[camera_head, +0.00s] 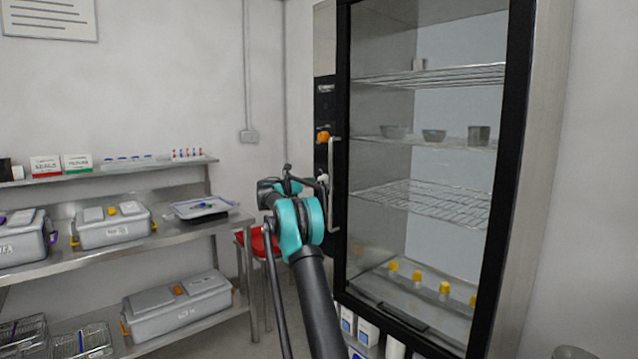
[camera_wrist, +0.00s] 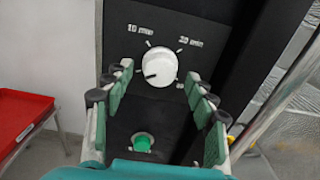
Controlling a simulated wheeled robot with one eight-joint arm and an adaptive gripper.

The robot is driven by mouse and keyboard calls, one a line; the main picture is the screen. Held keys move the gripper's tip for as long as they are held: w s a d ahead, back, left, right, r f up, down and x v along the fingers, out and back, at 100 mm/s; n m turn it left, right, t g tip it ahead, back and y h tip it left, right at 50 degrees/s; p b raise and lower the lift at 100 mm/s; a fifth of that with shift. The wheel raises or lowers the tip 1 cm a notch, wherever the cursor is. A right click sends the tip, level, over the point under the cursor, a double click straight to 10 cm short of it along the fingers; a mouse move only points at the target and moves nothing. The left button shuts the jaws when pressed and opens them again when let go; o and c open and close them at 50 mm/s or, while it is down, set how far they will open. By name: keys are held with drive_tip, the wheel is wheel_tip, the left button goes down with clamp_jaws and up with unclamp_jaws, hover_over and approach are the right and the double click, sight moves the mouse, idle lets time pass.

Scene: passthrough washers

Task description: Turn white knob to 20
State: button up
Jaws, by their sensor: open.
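The white knob (camera_wrist: 159,66) is round and sits on a black panel in the wrist view. A small dark mark shows at its lower left. The label "10 min" is at its upper left and "20 min" at its upper right; another label at the lower right is partly hidden by my finger. My gripper (camera_wrist: 158,84) is open, with its green-padded fingers to the left and right of the knob. I cannot tell whether they touch it. In the head view my gripper (camera_head: 300,184) is at the panel left of the glass door, largely hidden by my arm.
A green button (camera_wrist: 141,142) is below the knob. An orange knob (camera_head: 323,136) is higher on the panel. A metal door handle (camera_head: 334,205) runs close on the right.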

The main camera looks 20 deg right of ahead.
drive_tip(key=shift+x, duration=1)
drive_tip(key=c, duration=1.2)
